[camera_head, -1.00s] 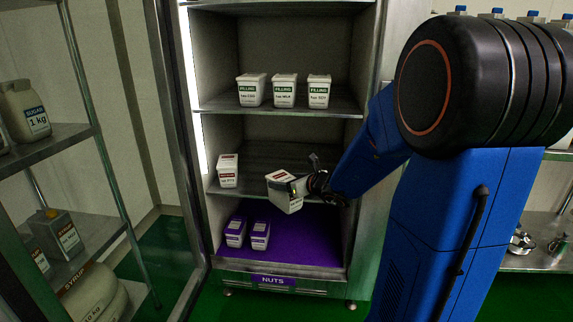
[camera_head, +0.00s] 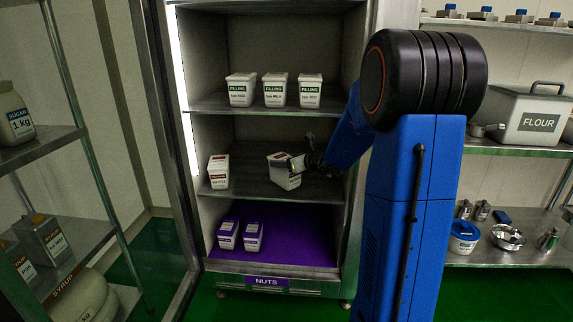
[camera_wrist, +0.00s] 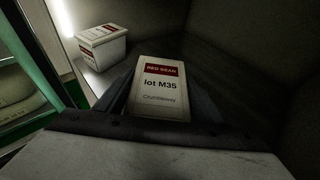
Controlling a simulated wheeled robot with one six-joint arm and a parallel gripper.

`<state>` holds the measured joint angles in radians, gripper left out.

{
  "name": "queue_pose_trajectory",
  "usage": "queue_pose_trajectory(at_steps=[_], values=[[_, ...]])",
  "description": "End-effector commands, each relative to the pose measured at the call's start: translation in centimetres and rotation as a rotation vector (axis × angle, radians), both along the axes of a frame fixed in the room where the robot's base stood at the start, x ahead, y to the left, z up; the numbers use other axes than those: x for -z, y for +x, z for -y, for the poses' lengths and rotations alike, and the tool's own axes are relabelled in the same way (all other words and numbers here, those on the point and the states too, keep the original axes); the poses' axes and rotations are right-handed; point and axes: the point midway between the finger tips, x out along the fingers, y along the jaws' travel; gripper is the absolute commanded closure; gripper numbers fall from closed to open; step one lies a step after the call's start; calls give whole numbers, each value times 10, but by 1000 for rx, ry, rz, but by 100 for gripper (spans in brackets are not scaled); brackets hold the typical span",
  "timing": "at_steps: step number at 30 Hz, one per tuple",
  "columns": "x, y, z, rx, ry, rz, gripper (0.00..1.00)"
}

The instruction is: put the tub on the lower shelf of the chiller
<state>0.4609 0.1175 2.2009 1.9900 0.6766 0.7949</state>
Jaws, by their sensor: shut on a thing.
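My gripper (camera_head: 298,163) is shut on a white tub (camera_head: 283,178) with a red band, held tilted inside the open chiller at the middle shelf (camera_head: 260,187). Whether the tub touches that shelf is unclear. In the wrist view the held tub (camera_wrist: 160,90) reads "RED BEAN lot M35", between dark fingers. A similar red-labelled tub (camera_head: 218,173) stands on the left of the same shelf; it also shows in the wrist view (camera_wrist: 101,45). Below is a purple-lined bottom level (camera_head: 295,246) marked NUTS, with two purple-labelled tubs (camera_head: 240,236) at its left.
The upper shelf (camera_head: 215,106) holds three green-labelled FILLING tubs (camera_head: 274,90). The open chiller door (camera_head: 165,130) stands at left, beside a rack (camera_head: 40,135) of containers. Another rack (camera_head: 490,148) with a FLOUR bin (camera_head: 535,115) is at right. The middle shelf's right part looks clear.

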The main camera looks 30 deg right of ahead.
Motion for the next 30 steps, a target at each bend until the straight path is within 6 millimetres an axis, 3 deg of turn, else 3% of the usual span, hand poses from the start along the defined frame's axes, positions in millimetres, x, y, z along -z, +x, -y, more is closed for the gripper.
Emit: queue_pose_trajectory(at_steps=[3,9,17,24,30], values=[[-1,18,12,-1,-1,2,96],[-1,34,23,0,-1,2,96],[0,44,30,-1,-2,1,96],[31,43,29,-1,1,0,96],[34,43,29,0,0,3,96]])
